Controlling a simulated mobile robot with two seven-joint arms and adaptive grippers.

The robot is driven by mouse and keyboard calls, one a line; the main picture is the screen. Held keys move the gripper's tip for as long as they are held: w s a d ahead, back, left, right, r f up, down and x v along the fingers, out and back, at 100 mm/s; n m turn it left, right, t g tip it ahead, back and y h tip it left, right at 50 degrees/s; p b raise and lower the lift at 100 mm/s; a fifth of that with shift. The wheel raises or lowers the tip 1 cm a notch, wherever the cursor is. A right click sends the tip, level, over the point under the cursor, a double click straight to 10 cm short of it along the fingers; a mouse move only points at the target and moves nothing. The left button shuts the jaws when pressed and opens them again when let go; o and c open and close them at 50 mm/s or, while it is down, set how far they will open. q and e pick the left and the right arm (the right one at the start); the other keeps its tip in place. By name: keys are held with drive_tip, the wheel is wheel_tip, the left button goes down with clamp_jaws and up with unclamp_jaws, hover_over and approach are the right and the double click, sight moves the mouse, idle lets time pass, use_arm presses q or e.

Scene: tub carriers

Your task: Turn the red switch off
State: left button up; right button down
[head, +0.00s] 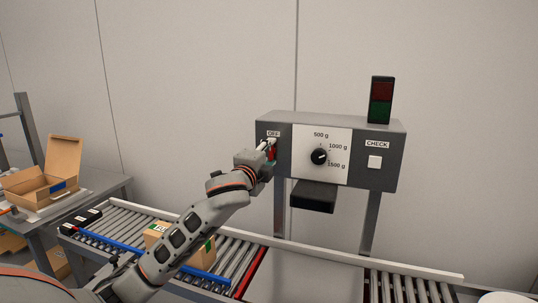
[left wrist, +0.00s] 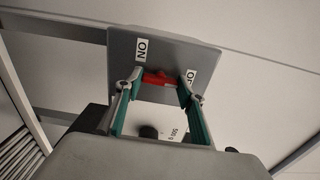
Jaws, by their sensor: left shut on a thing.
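The red switch (head: 273,154) sits at the left end of the grey control box, below a label reading OFF. In the left wrist view the red switch (left wrist: 160,78) lies crosswise between my left gripper's two fingers, with an ON label at left and a partly covered OFF label at right. My left gripper (head: 268,146) reaches the box from the left and is shut on the switch; it also shows in the left wrist view (left wrist: 160,80). In the head view the fingers partly cover the switch. My right gripper is not in view.
The control box (head: 334,121) also carries a black dial (head: 318,156), a white CHECK button (head: 374,162) and a red-green light (head: 381,100). Below runs a roller conveyor (head: 420,289) with a small carton (head: 155,233). An open box (head: 42,189) stands at left.

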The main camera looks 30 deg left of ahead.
use_arm(q)
drive_tip(key=o, duration=1)
drive_tip(key=shift+r, duration=0.15)
drive_tip(key=shift+o, duration=0.7)
drive_tip(key=v, duration=1.2)
